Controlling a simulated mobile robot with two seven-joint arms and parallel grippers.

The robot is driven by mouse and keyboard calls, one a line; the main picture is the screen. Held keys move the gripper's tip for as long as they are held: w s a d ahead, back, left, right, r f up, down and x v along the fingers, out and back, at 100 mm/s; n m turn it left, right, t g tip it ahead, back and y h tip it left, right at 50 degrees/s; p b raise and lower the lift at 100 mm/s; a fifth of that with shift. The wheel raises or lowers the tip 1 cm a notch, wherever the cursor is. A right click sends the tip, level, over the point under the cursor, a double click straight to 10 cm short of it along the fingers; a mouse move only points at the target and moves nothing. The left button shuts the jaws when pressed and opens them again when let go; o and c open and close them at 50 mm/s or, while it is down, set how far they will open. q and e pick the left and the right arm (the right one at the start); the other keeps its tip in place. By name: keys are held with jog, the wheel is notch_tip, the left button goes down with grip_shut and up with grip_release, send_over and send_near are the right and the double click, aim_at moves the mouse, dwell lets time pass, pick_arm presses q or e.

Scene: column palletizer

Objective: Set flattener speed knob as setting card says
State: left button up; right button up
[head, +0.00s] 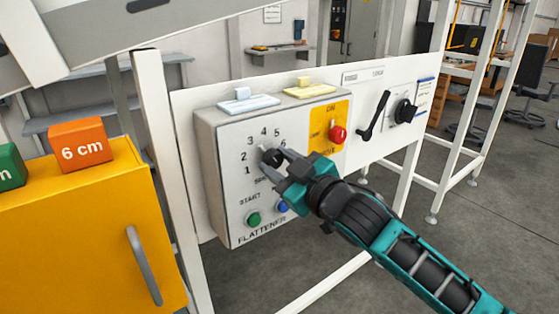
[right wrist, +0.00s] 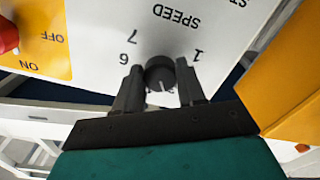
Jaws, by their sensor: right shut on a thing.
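The flattener control box (head: 225,160) hangs on a white panel, with the speed numbers arced above its dark speed knob (head: 271,158). My right gripper (head: 276,160) is shut on this knob, its fingers on either side. In the right wrist view the round black knob (right wrist: 160,72) sits between the fingertips (right wrist: 160,85). A pale mark shows on its side toward the gripper, but the number it points at is hidden. The upside-down word SPEED and numbers 1, 6 and 7 are visible there. I cannot identify a readable setting card. My left gripper is not in view.
Green (head: 253,218) and blue (head: 283,207) buttons sit below the knob, a red switch (head: 337,134) to the right. A black lever (head: 374,116) is farther right. A yellow cabinet (head: 70,230) with an orange 6 cm block (head: 81,144) stands left.

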jog(key=shift+n, duration=0.6)
jog(key=o, duration=1.1)
jog(key=shift+c, duration=0.2)
jog(key=b+v, duration=0.1)
jog(key=v, duration=1.2)
